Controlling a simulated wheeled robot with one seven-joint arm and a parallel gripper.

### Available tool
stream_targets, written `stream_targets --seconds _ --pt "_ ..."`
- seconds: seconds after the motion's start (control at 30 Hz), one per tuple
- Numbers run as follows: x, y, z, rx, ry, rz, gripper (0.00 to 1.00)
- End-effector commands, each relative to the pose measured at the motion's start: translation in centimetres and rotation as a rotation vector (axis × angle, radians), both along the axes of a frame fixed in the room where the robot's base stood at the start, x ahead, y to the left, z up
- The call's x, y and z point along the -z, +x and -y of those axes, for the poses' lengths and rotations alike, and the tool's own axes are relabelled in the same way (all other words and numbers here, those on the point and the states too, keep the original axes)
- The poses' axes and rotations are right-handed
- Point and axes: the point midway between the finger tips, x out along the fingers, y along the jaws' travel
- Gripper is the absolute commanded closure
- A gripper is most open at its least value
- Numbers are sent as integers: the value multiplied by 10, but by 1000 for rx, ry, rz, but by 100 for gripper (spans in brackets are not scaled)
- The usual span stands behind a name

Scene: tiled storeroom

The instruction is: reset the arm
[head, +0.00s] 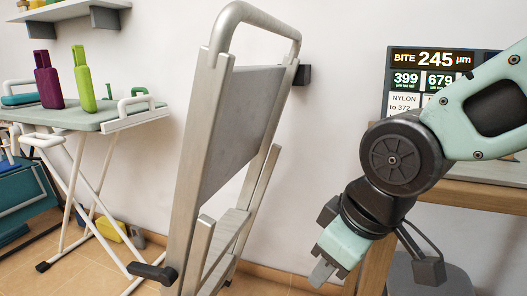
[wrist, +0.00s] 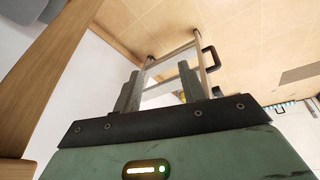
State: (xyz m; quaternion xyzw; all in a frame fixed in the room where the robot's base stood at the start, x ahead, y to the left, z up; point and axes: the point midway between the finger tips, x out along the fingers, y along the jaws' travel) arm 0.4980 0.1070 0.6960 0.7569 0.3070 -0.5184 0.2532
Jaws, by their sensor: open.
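My gripper (head: 322,271) hangs low at the right of the head view, at the end of my pale green arm, tilted down and to the left. In the wrist view its two grey fingers (wrist: 160,88) stand apart with nothing held between them. In the head view the fingers overlap, so the gap is hidden. The gripper is to the right of the folding stepladder (head: 240,120) in that picture. The stepladder's metal frame also shows beyond the fingers in the wrist view (wrist: 205,68).
A wooden table (head: 470,196) with a display board (head: 400,62) stands behind my arm. An ironing board (head: 75,118) at the left holds a purple bottle (head: 47,80) and a green bottle (head: 84,80). A shelf (head: 75,10) hangs above. Some tiled floor (head: 75,275) is clear at lower left.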

Motion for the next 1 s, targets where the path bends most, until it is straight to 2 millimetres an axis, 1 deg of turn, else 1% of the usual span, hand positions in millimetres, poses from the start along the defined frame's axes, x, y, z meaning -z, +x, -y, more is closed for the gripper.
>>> stream_targets --seconds 0.03,0.1,0.3,0.33,0.4,0.57,0.67,0.77,1.0 --pt "12 -20 7 23 -21 -56 59" --pt "27 -46 17 58 -48 -129 59" --pt "57 -110 46 151 -136 -303 59" --pt "48 -112 47 159 -139 -310 59" --pt "30 -109 45 157 -134 -303 59" --pt "-2 -109 45 155 -133 -302 59" --pt "-27 -108 45 154 -133 -301 59" --pt "-56 -108 45 153 -133 -300 59" --pt "-135 -108 44 153 -132 -300 59"
